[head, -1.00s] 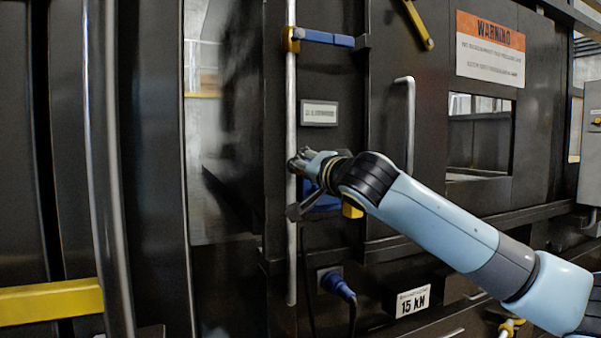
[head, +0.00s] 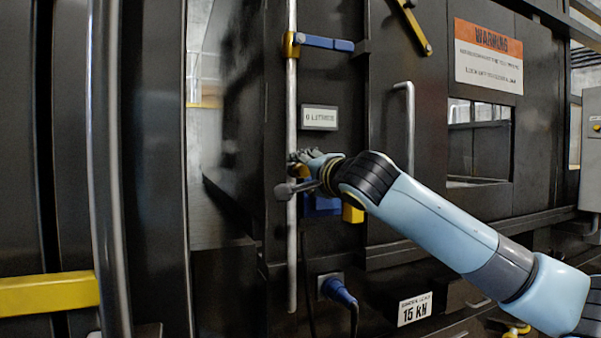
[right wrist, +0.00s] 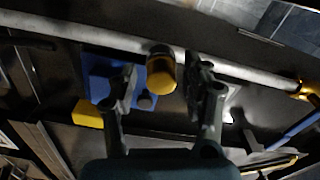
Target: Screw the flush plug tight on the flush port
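My right gripper (right wrist: 162,88) is open in the right wrist view, with its two dark fingers apart. A yellow cylinder with a dark end (right wrist: 161,76), perhaps the flush plug, shows between them with a visible gap on each side. A blue block (right wrist: 98,75) with a small dark round stub (right wrist: 147,101), perhaps the flush port, lies behind the left finger. In the head view my right gripper (head: 298,172) is in front of the vertical rod, above the blue block (head: 322,205); the cylinder is not discernible there. My left gripper is not in view.
A grey vertical rod (head: 291,265) runs beside the gripper, with a yellow clamp and blue handle (head: 325,42) higher up. A display (head: 319,117) reads litres. A blue connector with a cable (head: 338,290) sits below. A yellow block (head: 352,213) is beside the blue block.

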